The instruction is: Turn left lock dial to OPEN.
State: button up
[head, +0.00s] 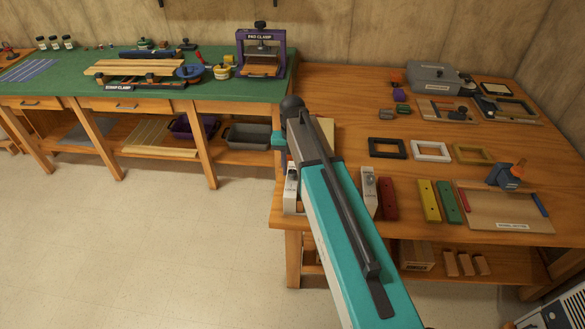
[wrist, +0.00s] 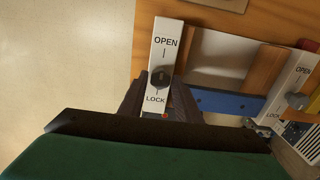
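The left lock (wrist: 165,38) is a white plate marked OPEN at its far end and LOCK at its near end. Its dark grey dial (wrist: 160,77) sits between the two words; I cannot read its pointing clearly. A small red spot shows below LOCK. My gripper (wrist: 161,93) has its dark fingers apart, one on each side of the plate, close to the dial. Whether they touch the dial cannot be told. In the head view, the left lock (head: 291,190) is partly hidden by my arm, which also hides the gripper's fingertips.
A similar right lock (wrist: 291,80) with a grey knob stands to the right; the head view also shows it (head: 369,188). A blue strip (wrist: 222,101) lies between the locks. Red (head: 389,199) and yellow (head: 429,201) bars lie farther right on the bench. Open floor is at left.

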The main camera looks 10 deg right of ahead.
aim_at(293, 172)
jog(key=shift+o, duration=1.1)
jog(key=shift+r, duration=0.15)
notch_tip(293, 172, up, 14)
jog(key=b, duration=0.2)
jog(key=shift+f+b, duration=0.25)
jog(key=shift+b, duration=0.05)
jog(key=shift+s, duration=0.1)
